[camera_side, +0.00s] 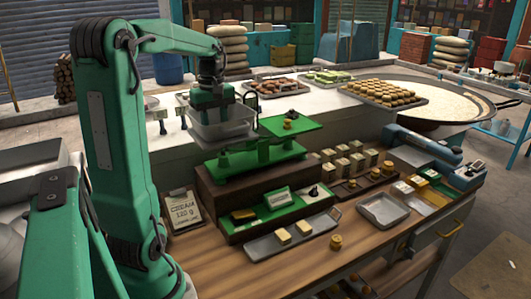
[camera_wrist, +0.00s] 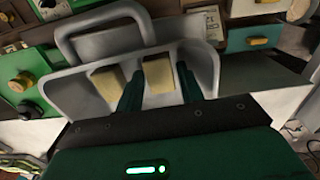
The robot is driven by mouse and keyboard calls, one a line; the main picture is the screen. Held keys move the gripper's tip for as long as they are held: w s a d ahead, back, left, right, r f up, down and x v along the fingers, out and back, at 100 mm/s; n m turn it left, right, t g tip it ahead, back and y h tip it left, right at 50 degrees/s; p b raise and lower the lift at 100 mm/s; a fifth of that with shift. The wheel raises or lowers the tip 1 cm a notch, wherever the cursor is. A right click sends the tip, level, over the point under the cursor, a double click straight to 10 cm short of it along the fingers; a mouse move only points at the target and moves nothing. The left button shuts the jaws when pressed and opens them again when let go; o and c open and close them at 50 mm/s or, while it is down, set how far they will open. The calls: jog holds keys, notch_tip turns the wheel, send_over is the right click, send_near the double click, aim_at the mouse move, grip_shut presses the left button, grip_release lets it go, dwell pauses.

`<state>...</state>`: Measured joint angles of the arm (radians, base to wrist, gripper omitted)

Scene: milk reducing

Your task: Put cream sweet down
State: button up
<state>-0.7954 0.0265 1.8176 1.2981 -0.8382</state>
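My gripper (camera_side: 212,122) reaches down into a grey scale pan (camera_side: 245,128) at the left of the green balance scale. In the wrist view the pan (camera_wrist: 60,95) holds two cream sweets, a left one (camera_wrist: 105,82) and a right one (camera_wrist: 158,75). My two green fingers (camera_wrist: 160,88) stand on either side of the right sweet. Whether they touch it is not clear. In the side view the arm and the pan wall hide these sweets. Two more pale sweets (camera_side: 283,236) lie on a grey tray (camera_side: 262,250) in front.
The balance's green right pan (camera_side: 272,125) carries a brass weight (camera_side: 290,122). A clipboard reading CREAM 120 g (camera_side: 184,209) stands at the left. Several sweets stand in rows (camera_side: 345,165) at right.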

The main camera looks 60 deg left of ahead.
jog(key=shift+r, duration=0.15)
notch_tip(320, 180, up, 12)
dwell(0.7)
jog(key=shift+d, duration=0.1)
dwell(0.4)
jog(key=d+m, duration=0.1)
jog(key=d, duration=0.1)
jog(key=w+d+f+m, duration=0.1)
jog(key=d, duration=0.1)
jog(key=d+m+t, duration=0.1)
jog(key=d+m, duration=0.1)
jog(key=d, duration=0.1)
jog(key=shift+w+f+y, duration=0.25)
jog(key=shift+f+y, duration=0.05)
jog(key=shift+f, duration=0.05)
jog(key=s+d+f+m+t, duration=0.2)
jog(key=d+f+m, duration=0.4)
jog(key=d, duration=0.3)
jog(key=s+d+f+m+t, duration=0.2)
jog(key=s+d+f+m, duration=0.1)
jog(key=d+f+m, duration=0.3)
jog(key=d+m, duration=0.2)
jog(key=d, duration=0.2)
jog(key=shift+d+m+t, duration=0.25)
jog(key=shift+m+t, duration=0.05)
jog(key=shift+m, duration=0.1)
jog(key=shift+s, duration=0.1)
